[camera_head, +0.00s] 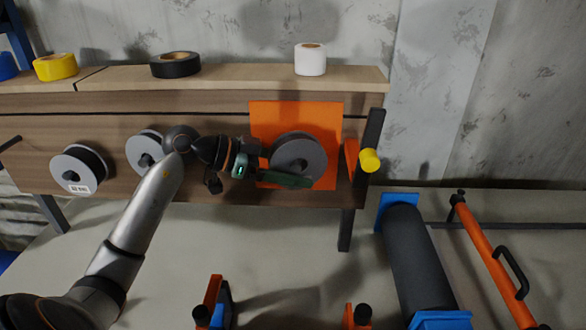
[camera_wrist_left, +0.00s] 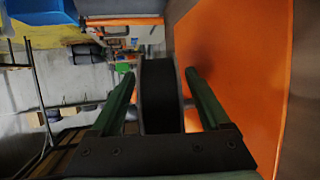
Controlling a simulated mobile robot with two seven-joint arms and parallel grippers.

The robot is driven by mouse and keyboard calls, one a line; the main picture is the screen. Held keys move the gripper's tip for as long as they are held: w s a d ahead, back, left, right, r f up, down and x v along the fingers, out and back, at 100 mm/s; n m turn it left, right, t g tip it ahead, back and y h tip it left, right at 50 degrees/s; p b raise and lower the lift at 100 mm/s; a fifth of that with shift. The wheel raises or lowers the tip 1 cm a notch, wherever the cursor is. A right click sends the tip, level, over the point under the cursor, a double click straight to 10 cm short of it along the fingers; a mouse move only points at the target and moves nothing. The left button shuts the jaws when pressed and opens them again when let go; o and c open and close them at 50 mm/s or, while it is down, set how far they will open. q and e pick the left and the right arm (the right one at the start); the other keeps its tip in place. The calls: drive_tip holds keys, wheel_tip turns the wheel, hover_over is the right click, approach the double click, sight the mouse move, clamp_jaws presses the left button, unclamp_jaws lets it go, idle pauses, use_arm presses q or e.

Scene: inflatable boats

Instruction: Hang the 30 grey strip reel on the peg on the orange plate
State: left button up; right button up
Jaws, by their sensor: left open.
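A grey strip reel (camera_head: 312,151) stands flat-on in front of the orange plate (camera_head: 264,112). A dark hub shows at its centre; the peg itself is hidden, and I cannot tell whether the reel bears on it. My left gripper (camera_head: 287,180) reaches in from the left at the reel's lower edge. In the left wrist view the reel (camera_wrist_left: 160,95) stands edge-on between my two green fingers, with gaps to both, and the orange plate (camera_wrist_left: 245,75) is to the right. The left gripper is open. My right gripper is not in view.
Two other reels hang on the wooden board to the left, one at the far left (camera_head: 79,170), one partly behind my arm (camera_head: 143,146). Yellow (camera_head: 55,67), black (camera_head: 175,64) and white (camera_head: 310,59) rolls stand on the shelf. A yellow-ended bar (camera_head: 369,160) juts out right of the plate.

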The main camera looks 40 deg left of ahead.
use_arm(q)
drive_tip(key=shift+a, duration=0.1)
drive_tip(key=b+v, duration=0.2)
drive_tip(key=v, duration=1)
drive_tip(key=shift+s, duration=0.15)
drive_tip(key=shift+a+r, duration=0.1)
